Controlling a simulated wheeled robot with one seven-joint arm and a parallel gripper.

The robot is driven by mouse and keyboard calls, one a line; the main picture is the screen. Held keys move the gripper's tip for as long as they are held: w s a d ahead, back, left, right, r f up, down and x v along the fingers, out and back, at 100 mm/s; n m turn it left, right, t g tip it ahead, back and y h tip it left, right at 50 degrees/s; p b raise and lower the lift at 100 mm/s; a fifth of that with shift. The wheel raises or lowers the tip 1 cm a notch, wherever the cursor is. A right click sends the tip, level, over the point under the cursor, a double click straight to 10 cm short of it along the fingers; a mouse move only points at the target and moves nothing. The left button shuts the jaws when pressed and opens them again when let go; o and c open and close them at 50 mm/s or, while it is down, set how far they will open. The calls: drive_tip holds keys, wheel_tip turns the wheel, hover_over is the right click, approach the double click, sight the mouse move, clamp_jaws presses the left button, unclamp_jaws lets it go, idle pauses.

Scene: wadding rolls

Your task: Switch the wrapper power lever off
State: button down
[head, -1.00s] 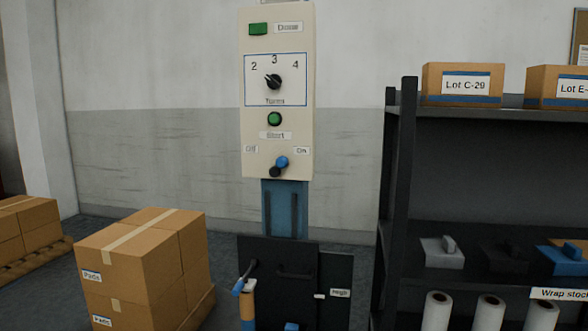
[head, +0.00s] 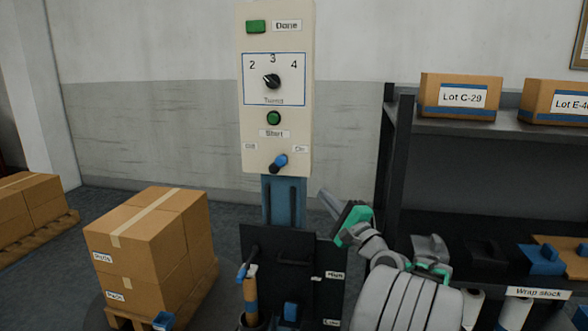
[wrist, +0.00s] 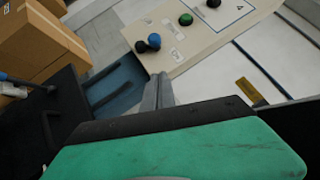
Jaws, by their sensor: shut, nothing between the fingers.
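The wrapper power lever (head: 279,163) is at the bottom of the cream control panel (head: 250,110), between the "Off" label on the left and the "On" label on the right. Its blue knob tips up and to the right, towards "On". The wrist view also shows the blue knob (wrist: 154,41) beside the lever's black pivot. My gripper (head: 327,198) is to the right of and below the lever, apart from it. Its fingers are shut with nothing between them. In the wrist view the fingertips (wrist: 158,90) show below the lever.
A stack of cartons (head: 140,250) stands on a pallet at the left. A dark shelf (head: 395,150) with boxes and rolls stands at the right, close to my arm. A blue column and dark machine body (head: 275,250) stand below the panel.

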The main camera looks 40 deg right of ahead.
drive_tip(key=shift+w+r, duration=0.1)
drive_tip(key=p, duration=0.7)
approach(278, 164)
drive_tip(key=w+d+r, duration=0.2)
drive_tip(key=w+d, duration=0.2)
drive_tip(key=w, duration=0.1)
drive_tip(key=shift+s+a+f, duration=0.1)
drive_tip(key=shift+s+a, duration=0.05)
drive_tip(key=shift+a, duration=0.1)
drive_tip(key=shift+a, duration=0.1)
